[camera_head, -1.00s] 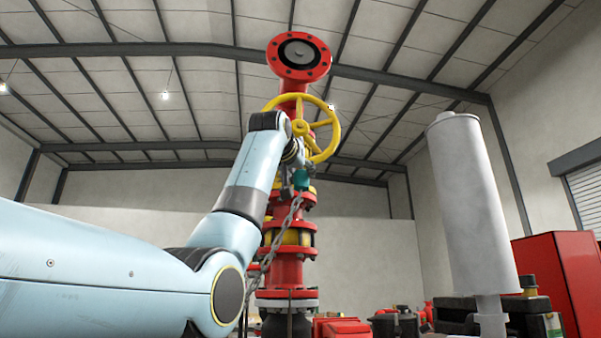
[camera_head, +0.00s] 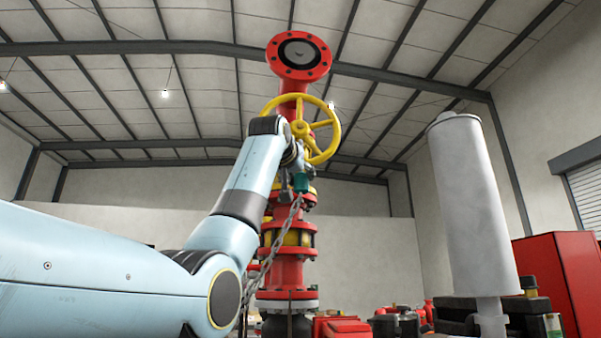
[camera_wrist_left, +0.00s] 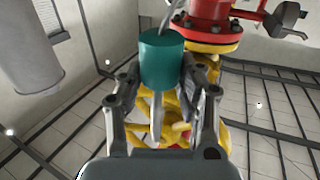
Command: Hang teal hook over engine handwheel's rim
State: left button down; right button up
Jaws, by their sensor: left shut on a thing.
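The teal hook (camera_head: 300,182) shows as a small teal block just below the yellow engine handwheel (camera_head: 337,130) in the head view. In the left wrist view its teal cylinder (camera_wrist_left: 161,58) sits between the fingers of my left gripper (camera_wrist_left: 160,78), which is shut on it. In the head view my left gripper (camera_head: 288,186) is partly hidden by my own wrist. The hook's curved part cannot be made out clearly. Yellow parts (camera_wrist_left: 166,124) show behind the fingers in the wrist view. I cannot tell whether the hook touches the rim. My right gripper is not in view.
A grey chain (camera_head: 268,258) hangs from near the hook, down along the red pipe column (camera_head: 285,270). A red flange (camera_head: 299,57) tops the column above the wheel. A light grey cylinder (camera_head: 474,210) stands at the right. A red cabinet (camera_head: 560,280) is farther right.

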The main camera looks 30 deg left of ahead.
pick_arm(q)
jog(key=shift+w+a+p, duration=0.95)
jog(key=shift+w+p, duration=0.3)
jog(key=shift+p, duration=0.15)
jog(key=shift+f, duration=0.15)
dwell(0.6)
jog(key=shift+f+b, duration=0.7)
jog(key=shift+f, duration=0.45)
jog(key=c, duration=0.8)
grip_release()
